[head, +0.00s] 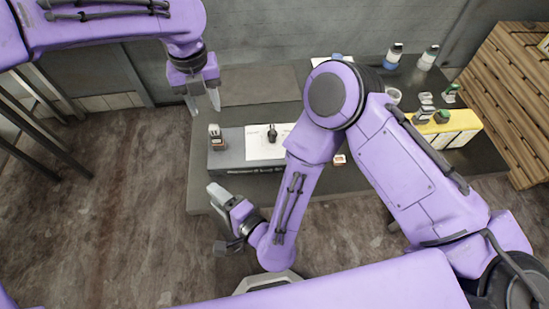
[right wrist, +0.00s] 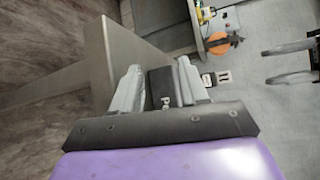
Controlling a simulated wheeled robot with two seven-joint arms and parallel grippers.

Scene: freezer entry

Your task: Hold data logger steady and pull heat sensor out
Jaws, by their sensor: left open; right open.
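My left gripper (head: 203,106) is open and empty, above the table's left end and behind the device. My right gripper (head: 218,218) is open, low at the table's front left edge, apart from the device. Its fingers also show in the right wrist view (right wrist: 160,85).
The grey platform (head: 232,158) carries the white sheet (head: 257,149) on the dark table (head: 199,198). Bottles (head: 391,57) and a yellow box (head: 452,127) stand at the right. Wooden crates (head: 505,90) are at far right. My right arm hides the table's middle.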

